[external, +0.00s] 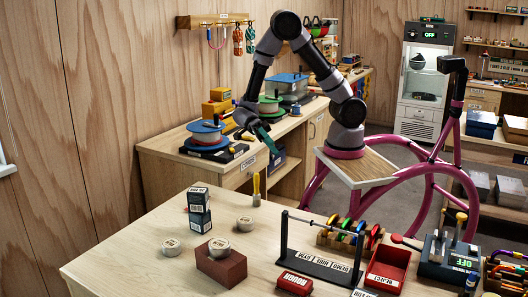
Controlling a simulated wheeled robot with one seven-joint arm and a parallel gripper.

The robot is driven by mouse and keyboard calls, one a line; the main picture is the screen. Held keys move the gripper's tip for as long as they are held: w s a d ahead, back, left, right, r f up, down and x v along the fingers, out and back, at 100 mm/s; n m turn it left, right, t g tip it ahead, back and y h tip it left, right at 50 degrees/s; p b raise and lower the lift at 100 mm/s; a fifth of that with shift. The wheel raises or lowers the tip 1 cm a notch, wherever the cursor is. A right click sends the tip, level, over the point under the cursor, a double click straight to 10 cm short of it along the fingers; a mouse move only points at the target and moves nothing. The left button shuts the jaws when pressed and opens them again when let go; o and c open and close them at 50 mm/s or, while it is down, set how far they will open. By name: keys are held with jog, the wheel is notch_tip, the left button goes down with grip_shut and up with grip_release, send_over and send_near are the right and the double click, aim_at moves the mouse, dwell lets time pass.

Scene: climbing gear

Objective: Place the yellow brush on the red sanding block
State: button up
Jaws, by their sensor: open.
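The yellow brush (256,184) stands upright near the far edge of the light wooden table, its yellow end up. A small red block (294,284) marked "ROUGH", which looks like the sanding block, lies at the table's front, right of the middle. My gripper (257,139) is open, above and behind the brush and apart from it, with a teal part showing at its fingers. I see nothing between the fingers.
A black-based bar stand (318,266), a red tray (387,269) and a tool rack (350,236) fill the right. The table's left is clear.

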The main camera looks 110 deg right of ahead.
jog(key=s+d+r+n+t+h, duration=0.3)
jog(key=r+n, duration=0.3)
jog(key=n, duration=0.5)
jog(key=s+d+r+n+t+h, duration=0.3)
jog(key=s+r+n+h, duration=0.2)
jog(key=n, duration=0.7)
jog(key=s+d+r+n+t+h, duration=0.3)
jog(key=r+n, duration=0.5)
jog(key=n, duration=0.3)
jog(key=shift+s+d+r+h, duration=0.25)
jog(key=shift+s+d+h, duration=0.3)
jog(key=shift+h, duration=0.35)
jog(key=shift+o, duration=0.3)
jog(key=shift+d+r+n+t, duration=0.15)
jog(key=shift+r+n+t, duration=0.2)
jog(key=shift+n+t, duration=0.3)
jog(key=shift+g, duration=0.25)
